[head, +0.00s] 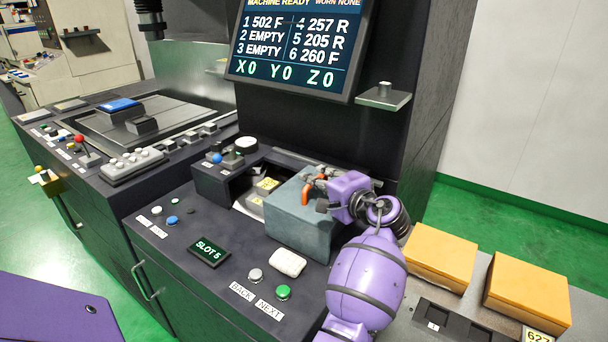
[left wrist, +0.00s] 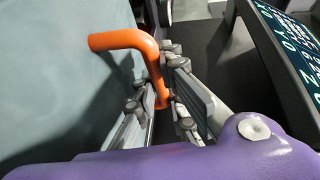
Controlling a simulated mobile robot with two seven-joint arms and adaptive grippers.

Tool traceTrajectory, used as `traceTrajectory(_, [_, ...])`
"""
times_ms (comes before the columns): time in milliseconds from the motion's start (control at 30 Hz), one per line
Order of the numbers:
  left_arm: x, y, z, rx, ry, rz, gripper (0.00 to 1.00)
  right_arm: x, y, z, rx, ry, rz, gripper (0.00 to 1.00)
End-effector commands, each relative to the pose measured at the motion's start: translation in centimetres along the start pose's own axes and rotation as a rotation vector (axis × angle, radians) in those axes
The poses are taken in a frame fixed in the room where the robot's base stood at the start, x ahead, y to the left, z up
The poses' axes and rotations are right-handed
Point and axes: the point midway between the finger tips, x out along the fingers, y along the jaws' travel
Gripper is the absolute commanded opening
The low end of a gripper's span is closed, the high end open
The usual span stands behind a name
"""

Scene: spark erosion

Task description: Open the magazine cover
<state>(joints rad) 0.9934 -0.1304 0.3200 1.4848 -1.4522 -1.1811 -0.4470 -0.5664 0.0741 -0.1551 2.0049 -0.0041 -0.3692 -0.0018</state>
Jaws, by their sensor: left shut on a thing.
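The magazine cover (head: 296,226) is a grey-blue box-shaped lid on the right part of the dark machine console. An orange bent handle (head: 306,190) stands on its top; the handle also shows large in the left wrist view (left wrist: 125,40). My left gripper (head: 318,178) is at this handle, and in the left wrist view its two fingers (left wrist: 160,105) are shut on the handle's far leg. To the left of the cover an opening shows some yellow pieces (head: 267,184). Whether the cover is lifted at all I cannot tell. My right gripper is not in view.
A screen (head: 300,45) on a dark column stands behind the cover, with a small shelf (head: 384,97) beside it. A white pad (head: 288,262), a green button (head: 283,292) and a slot display (head: 209,251) lie in front. Orange blocks (head: 440,256) stand at the right.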

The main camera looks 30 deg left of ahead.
Motion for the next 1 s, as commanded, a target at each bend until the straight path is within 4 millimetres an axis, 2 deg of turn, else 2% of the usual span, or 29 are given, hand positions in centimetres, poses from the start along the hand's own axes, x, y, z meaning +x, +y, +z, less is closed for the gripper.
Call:
traceTrajectory(33, [-0.28, 0.45, -0.05, 0.007, -0.001, 0.006, 0.0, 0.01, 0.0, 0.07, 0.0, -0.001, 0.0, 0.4])
traceTrajectory(467, [-0.61, 0.55, -0.16, 0.006, -0.003, 0.006, 0.0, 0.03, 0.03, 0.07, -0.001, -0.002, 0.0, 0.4])
traceTrajectory(500, [-0.61, 0.55, -0.16, 0.006, -0.003, 0.006, 0.14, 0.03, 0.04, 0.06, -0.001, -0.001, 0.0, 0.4])
traceTrajectory(633, [-0.6, 0.46, -0.18, 0.005, -0.002, 0.005, 0.29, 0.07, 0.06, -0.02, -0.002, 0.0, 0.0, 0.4])
traceTrajectory(1000, [-1.14, 0.26, -0.28, 0.001, 0.0, 0.002, 0.29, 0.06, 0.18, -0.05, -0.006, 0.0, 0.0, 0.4])
